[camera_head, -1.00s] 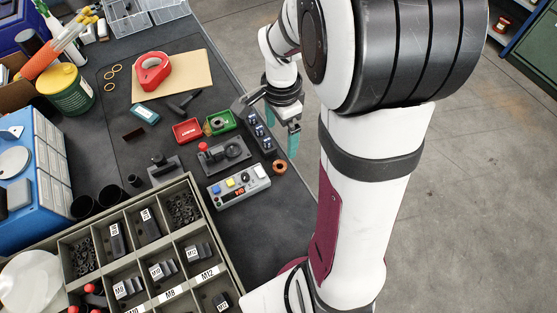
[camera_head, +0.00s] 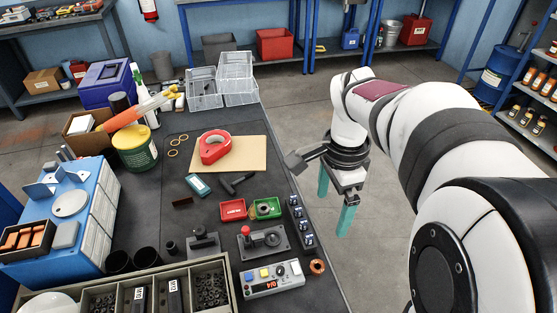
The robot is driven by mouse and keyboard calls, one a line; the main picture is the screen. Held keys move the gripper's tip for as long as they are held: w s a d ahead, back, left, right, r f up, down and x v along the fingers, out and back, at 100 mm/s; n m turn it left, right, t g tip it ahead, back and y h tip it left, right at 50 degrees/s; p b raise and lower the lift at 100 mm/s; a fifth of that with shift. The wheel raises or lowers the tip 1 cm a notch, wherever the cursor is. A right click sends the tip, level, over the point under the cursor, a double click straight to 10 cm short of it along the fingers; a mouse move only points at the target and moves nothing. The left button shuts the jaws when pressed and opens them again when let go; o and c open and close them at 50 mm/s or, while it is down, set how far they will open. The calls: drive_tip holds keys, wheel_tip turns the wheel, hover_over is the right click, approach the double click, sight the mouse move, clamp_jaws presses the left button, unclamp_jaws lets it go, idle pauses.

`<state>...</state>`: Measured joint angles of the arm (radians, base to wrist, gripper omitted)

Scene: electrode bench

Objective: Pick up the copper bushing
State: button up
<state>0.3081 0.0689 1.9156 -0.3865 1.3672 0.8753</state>
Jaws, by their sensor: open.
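The copper bushing (camera_head: 317,266) is a small copper-coloured ring. It lies on the dark bench top near the right edge, just right of the grey control box (camera_head: 272,279). My gripper (camera_head: 334,214) has two teal fingers pointing down, spread apart with nothing between them. In the picture it is above and slightly right of the bushing, against the floor beyond the bench's right edge. It is apart from the bushing. I cannot tell its exact height.
A black joystick unit (camera_head: 262,242) and a row of dark switches (camera_head: 301,223) stand close to the bushing. Red (camera_head: 233,210) and green (camera_head: 267,208) trays sit behind. A compartment box (camera_head: 232,284) fills the front left. Open floor lies right of the bench.

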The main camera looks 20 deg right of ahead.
drive_tip(key=s+a+n+y, duration=0.1)
drive_tip(key=s+a+n, duration=0.5)
drive_tip(key=s+a, duration=0.2)
drive_tip(key=shift+s+a+n, duration=0.35)
drive_tip(key=shift+s+n, duration=0.05)
drive_tip(key=shift+s, duration=0.25)
drive_tip(key=s+a+f+n, duration=0.1)
drive_tip(key=s+n, duration=0.1)
drive_tip(key=s+a+f+n, duration=0.1)
drive_tip(key=s+a+n, duration=0.1)
drive_tip(key=s, duration=0.1)
drive_tip(key=s+a+f+n, duration=0.1)
drive_tip(key=s, duration=0.2)
drive_tip(key=shift+s+a+n+y, duration=0.2)
drive_tip(key=shift+a+n+y, duration=0.05)
drive_tip(key=shift+n+y, duration=0.15)
drive_tip(key=c, duration=0.3)
drive_tip(key=shift+c, duration=0.2)
drive_tip(key=shift+w, duration=0.1)
drive_tip(key=m+h, duration=0.2)
drive_tip(key=m, duration=1.6)
hover_over(318, 264)
drive_tip(key=s, duration=0.1)
wheel_tip(318, 264, down, 5)
drive_tip(key=f, duration=1.5)
drive_tip(key=shift+w+a+f, duration=0.1)
drive_tip(key=shift+a+f, duration=0.1)
drive_tip(key=shift+f, duration=0.15)
